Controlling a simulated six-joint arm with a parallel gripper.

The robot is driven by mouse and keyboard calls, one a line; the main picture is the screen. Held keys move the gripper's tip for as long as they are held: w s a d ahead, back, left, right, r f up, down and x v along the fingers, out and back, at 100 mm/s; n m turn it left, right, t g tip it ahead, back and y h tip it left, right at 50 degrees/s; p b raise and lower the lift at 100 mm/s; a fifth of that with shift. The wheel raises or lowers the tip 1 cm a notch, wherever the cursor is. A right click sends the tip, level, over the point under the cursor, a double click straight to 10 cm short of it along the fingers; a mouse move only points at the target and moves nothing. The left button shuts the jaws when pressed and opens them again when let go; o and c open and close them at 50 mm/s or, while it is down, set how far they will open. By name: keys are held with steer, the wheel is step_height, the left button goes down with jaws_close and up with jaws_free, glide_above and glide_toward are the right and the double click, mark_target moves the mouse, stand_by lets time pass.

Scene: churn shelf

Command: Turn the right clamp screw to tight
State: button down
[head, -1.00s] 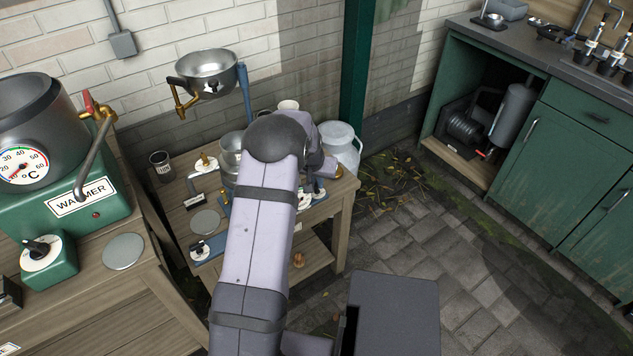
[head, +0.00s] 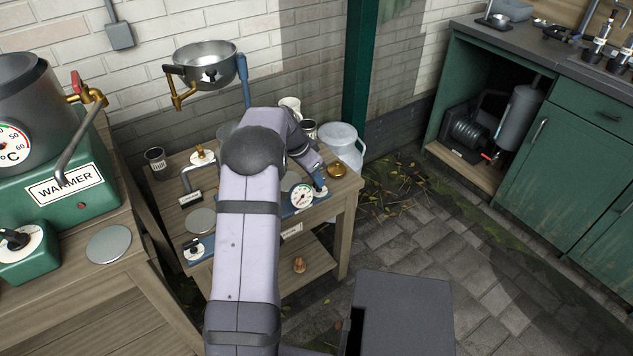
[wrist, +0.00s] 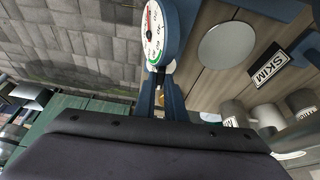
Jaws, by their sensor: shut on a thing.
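My gripper (head: 320,187) reaches down at the right front corner of the small wooden stand. In the wrist view its two blue fingers (wrist: 160,98) are close together. They are shut on the dark handle of the right clamp screw (wrist: 160,71), and they hide much of it. The screw's pointer position cannot be read. A round gauge (head: 302,196) with a coloured scale sits just left of my gripper; it also shows in the wrist view (wrist: 156,33). Another black-handled knob on a white disc (head: 194,247) is at the stand's left front.
A steel bowl (head: 208,62) with a brass tap hangs above the stand (head: 342,205). The warmer (head: 70,195) stands at left. The paved floor at right is open.

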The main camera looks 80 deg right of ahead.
steer(key=shift+m, duration=0.5)
steer(key=c, duration=1.8)
jaws_free()
steer(key=shift+v, duration=3.7)
steer(key=shift+d, duration=0.1)
